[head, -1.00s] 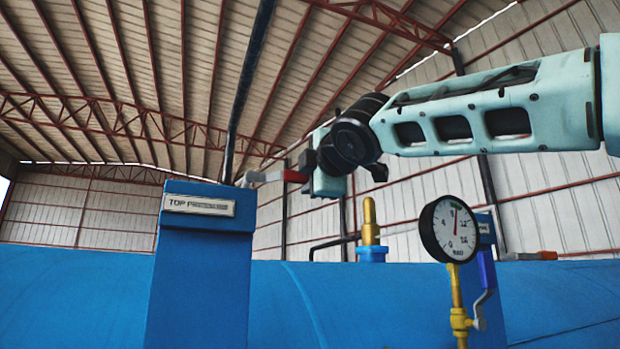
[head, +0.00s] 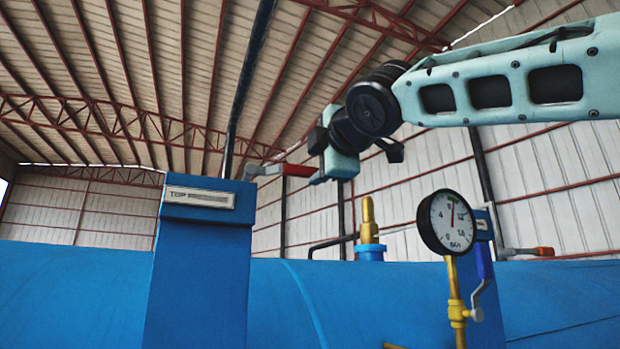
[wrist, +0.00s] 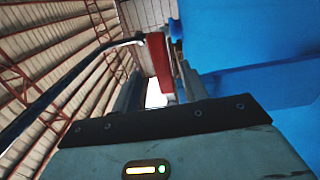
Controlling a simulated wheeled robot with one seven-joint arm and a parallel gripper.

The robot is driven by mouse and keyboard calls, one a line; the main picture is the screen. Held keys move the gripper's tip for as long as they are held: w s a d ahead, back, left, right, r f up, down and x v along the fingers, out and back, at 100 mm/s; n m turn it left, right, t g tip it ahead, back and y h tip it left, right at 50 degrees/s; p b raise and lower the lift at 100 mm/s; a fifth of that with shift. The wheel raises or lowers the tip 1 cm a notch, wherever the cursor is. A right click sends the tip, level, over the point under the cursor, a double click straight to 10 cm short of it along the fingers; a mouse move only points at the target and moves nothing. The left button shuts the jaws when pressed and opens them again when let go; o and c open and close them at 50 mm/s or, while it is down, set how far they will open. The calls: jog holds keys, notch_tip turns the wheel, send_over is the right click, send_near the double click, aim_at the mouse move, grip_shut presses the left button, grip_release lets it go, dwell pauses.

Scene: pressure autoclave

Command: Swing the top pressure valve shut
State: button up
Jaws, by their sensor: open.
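The top pressure valve's handle is a grey lever with a red grip (head: 293,170). It sticks out to the right, roughly level, from the top of the blue post (head: 200,275) with a partly readable "TOP" label (head: 198,198). My gripper (head: 318,172) is open at the right end of the red grip in the head view. In the wrist view, the red grip (wrist: 160,62) shows between the two dark fingers of my gripper (wrist: 158,88), with the grey lever bending left beyond it. I cannot tell whether the fingers touch it.
A dial gauge (head: 446,222) on a yellow pipe, with a small blue-handled tap (head: 484,263), stands to the right. A brass fitting (head: 369,220) rises from the blue tank (head: 400,290) below my gripper. A dark upright pipe (head: 246,90) runs above the post.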

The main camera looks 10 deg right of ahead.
jog(key=b+v, duration=0.4)
jog(key=v, duration=0.8)
jog(key=shift+s, duration=0.4)
jog(key=shift+d, duration=0.1)
jog(key=w+a+f+m+g+b, duration=0.1)
jog(key=a+f+m+g, duration=0.15)
jog(key=f, duration=0.95)
jog(key=a+f+m+g+h+b, duration=0.1)
jog(key=a+f+g, duration=0.15)
jog(key=f, duration=1.05)
jog(key=w+a+f+m+g+b, duration=0.1)
jog(key=f+g, duration=0.3)
jog(key=f, duration=0.8)
jog(key=s+d+f+m+g+h+b, duration=0.1)
jog(key=s+d+f+m+g, duration=0.1)
jog(key=s+f, duration=0.4)
jog(key=s+d+f+m+g+h+b, duration=0.1)
jog(key=s+d+f+m+g, duration=0.2)
jog(key=f, duration=1.3)
jog(key=s+d+f+m+g+h+b, duration=0.1)
jog(key=s+d+f+m+g, duration=0.2)
jog(key=s+f, duration=0.7)
jog(key=shift+d+f+m, duration=0.55)
jog(key=shift+d, duration=0.4)
